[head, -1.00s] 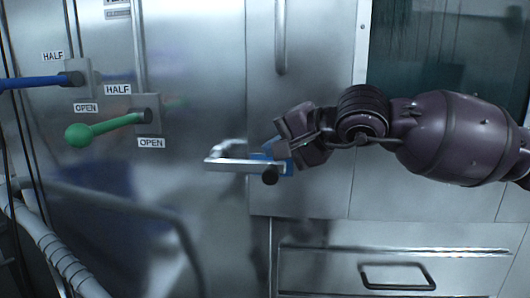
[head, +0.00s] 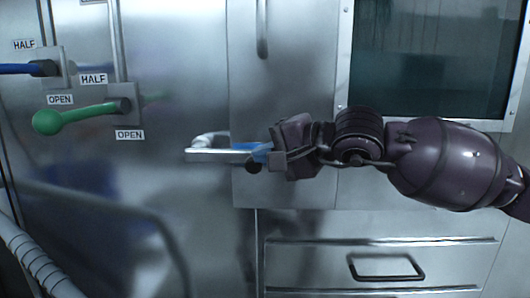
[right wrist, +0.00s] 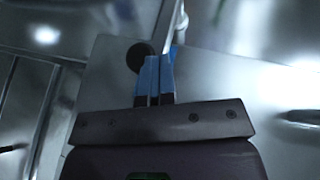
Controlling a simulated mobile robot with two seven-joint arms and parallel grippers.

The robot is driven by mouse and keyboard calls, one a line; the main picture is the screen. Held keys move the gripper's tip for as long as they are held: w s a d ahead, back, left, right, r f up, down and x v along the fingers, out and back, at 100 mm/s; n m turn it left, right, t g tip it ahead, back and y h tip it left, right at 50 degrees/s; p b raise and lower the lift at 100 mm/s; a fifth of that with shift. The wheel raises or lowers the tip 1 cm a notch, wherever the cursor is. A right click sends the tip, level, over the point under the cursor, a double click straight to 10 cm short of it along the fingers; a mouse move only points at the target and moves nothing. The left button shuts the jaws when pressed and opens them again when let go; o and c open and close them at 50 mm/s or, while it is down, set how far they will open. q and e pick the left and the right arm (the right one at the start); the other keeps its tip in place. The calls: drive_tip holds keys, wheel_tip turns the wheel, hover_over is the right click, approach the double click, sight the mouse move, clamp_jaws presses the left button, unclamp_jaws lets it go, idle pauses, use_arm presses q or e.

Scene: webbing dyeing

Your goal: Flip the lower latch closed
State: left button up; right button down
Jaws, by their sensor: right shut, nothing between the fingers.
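The lower latch is a silver lever (head: 212,154) on the metal door at centre, lying roughly level and pointing left. A round black knob (head: 254,168) sits below its right end; the knob also shows in the right wrist view (right wrist: 138,56). My right gripper (head: 260,152) is at the latch's right end, coming in from the right, and hides part of it. In the right wrist view its two blue fingers (right wrist: 155,78) are together with nothing between them, close beside the knob. Whether they touch the latch I cannot tell. My left gripper is out of view.
A green-knobbed lever (head: 80,116) and a blue lever (head: 22,68) stand out at the left, by HALF and OPEN labels. A vertical handle (head: 262,28) is above the latch. A drawer with a handle (head: 387,278) is below right. A window (head: 430,60) is upper right.

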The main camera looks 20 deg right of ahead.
drive_tip(key=shift+f, duration=0.4)
drive_tip(key=s+d+r+p, duration=0.3)
drive_tip(key=s+d+r, duration=0.4)
drive_tip(key=s, duration=0.1)
drive_tip(key=shift+d, duration=0.15)
idle(0.6)
